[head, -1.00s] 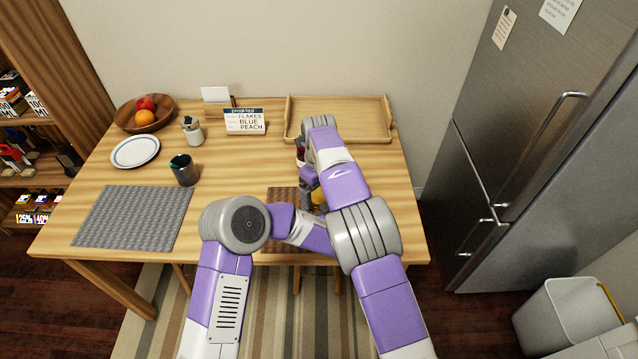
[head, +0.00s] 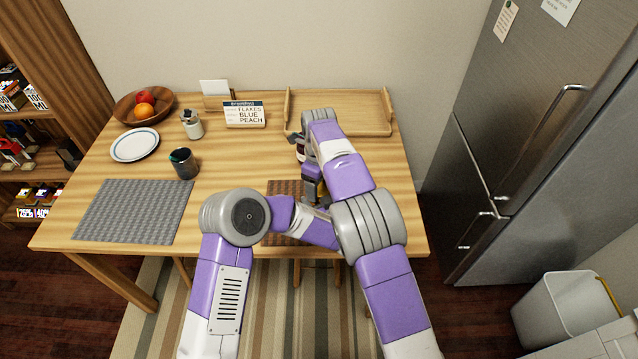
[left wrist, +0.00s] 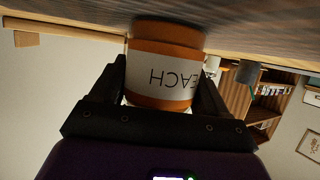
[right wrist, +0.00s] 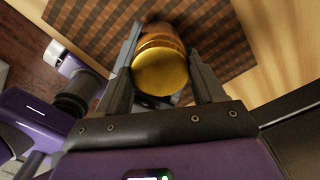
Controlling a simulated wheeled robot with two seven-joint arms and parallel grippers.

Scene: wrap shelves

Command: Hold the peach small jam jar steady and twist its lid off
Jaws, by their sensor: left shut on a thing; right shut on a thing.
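The peach small jam jar (left wrist: 160,76) shows in the left wrist view with orange contents and a white label reading PEACH upside down. My left gripper (left wrist: 163,92) is shut around its sides. In the right wrist view the gold lid (right wrist: 160,73) faces the camera, with the orange jar body right behind it. My right gripper (right wrist: 166,75) is shut on the lid's rim from above. I cannot tell whether the lid has come loose from the jar. In the head view my right arm hides most of the jar, and the left gripper is mostly hidden.
A brown checked mat (head: 283,188) lies under the work spot. A wooden tray (head: 340,95) is behind it. A grey mat (head: 133,210), dark cup (head: 184,163), plate (head: 135,145) and fruit bowl (head: 127,106) are on the left. The fridge (head: 560,130) stands at right.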

